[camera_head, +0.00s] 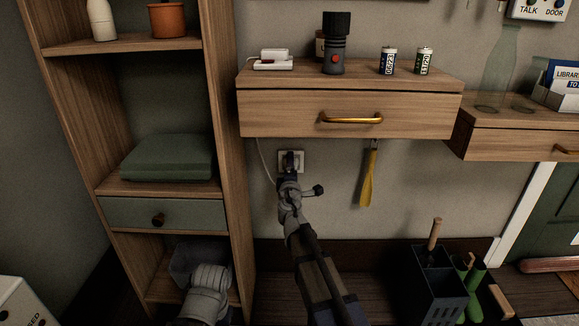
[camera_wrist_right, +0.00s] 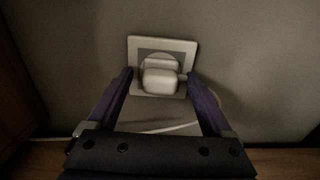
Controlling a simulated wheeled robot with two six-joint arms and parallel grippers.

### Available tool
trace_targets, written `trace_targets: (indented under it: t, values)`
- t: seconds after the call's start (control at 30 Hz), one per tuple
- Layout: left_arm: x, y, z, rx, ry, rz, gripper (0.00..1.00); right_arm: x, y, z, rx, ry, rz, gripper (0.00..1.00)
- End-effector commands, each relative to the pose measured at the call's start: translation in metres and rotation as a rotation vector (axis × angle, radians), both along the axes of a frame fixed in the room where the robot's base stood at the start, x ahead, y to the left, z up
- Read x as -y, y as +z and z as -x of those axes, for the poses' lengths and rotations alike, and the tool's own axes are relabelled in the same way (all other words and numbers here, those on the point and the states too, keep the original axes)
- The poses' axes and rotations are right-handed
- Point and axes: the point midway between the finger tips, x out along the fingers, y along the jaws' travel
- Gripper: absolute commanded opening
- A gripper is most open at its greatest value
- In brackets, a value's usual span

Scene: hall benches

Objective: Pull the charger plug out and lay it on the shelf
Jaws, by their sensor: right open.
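The white charger plug (camera_wrist_right: 160,80) sits in a square wall socket plate (camera_wrist_right: 135,50) in the right wrist view. My right gripper (camera_wrist_right: 160,75) is open, with one dark purple finger on each side of the plug. I cannot tell whether the fingers touch it. In the head view my right gripper (camera_head: 291,162) is in front of the socket plate (camera_head: 302,156) and hides the plug. The wooden shelf with a drawer (camera_head: 275,100) is on the wall above it. My left gripper is not in view; a grey link at the bottom left looks like my left arm.
On the shelf stand a white device (camera_head: 273,62), a black torch (camera_head: 335,45) and two batteries (camera_head: 388,62). A white cable (camera_head: 262,160) hangs left of the socket. A yellow tool (camera_head: 368,178) hangs to the right. A tall shelf unit (camera_head: 222,100) stands left.

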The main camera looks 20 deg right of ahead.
Motion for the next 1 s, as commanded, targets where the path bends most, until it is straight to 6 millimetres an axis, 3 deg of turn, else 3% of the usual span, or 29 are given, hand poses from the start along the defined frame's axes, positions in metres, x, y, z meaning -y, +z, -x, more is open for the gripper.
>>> trace_targets:
  t: [0.3,1.0]
  values:
    - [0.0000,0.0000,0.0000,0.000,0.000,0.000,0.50,-0.0001,0.0000,0.0000,0.000,0.000,0.000,0.83]
    - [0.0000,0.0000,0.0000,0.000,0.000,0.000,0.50,0.0000,0.0000,0.0001,0.000,0.000,0.000,0.04]
